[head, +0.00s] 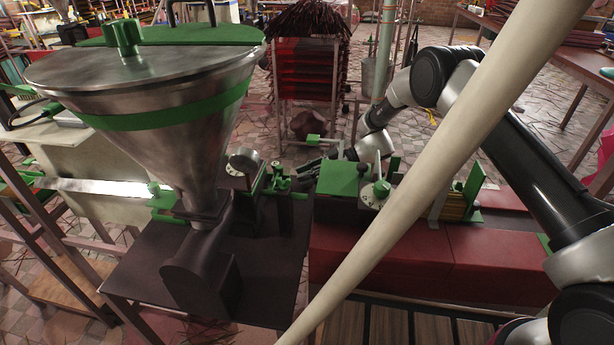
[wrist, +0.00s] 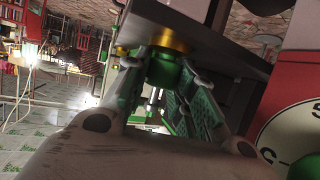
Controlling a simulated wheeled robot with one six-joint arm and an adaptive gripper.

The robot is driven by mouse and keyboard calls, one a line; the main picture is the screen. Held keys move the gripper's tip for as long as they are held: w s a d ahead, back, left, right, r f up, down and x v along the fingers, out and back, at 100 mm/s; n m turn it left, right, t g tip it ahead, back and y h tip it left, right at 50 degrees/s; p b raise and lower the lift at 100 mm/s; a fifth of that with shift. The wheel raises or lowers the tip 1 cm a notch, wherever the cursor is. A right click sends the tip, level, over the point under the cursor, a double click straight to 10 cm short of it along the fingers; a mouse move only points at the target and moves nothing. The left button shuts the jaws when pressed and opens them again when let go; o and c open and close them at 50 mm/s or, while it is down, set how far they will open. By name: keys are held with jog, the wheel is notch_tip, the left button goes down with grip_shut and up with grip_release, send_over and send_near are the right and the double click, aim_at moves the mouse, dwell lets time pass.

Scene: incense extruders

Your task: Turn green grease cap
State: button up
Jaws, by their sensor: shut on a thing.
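The green grease cap (wrist: 163,70) shows in the upper middle of the wrist view, with a brass-coloured collar above it against the underside of a dark metal plate. My gripper (wrist: 160,82) has a finger on each side of the cap and is shut on it. The finger pads are dark green and ribbed. In the head view my gripper (head: 312,163) reaches left at the gap between the two machines, beside small green fittings (head: 281,180). The cap cannot be told apart from these fittings there.
A large steel hopper (head: 165,85) with a green band stands at left on a dark table (head: 262,285). A red machine bed (head: 440,255) with a green block (head: 342,178) lies at right. A pale pole crosses in front. A white dial (wrist: 298,130) is close at right in the wrist view.

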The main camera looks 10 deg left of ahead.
jog(key=shift+m+t+y, duration=0.3)
jog(key=shift+m+t, duration=0.6)
jog(key=shift+t, duration=0.1)
jog(key=shift+t, duration=0.3)
jog(key=o, duration=1)
jog(key=shift+o, duration=0.2)
jog(key=shift+d, duration=0.1)
jog(key=v, duration=1.1)
jog(key=shift+d, duration=0.4)
jog(key=shift+w+r, duration=0.1)
jog(key=shift+r, duration=0.05)
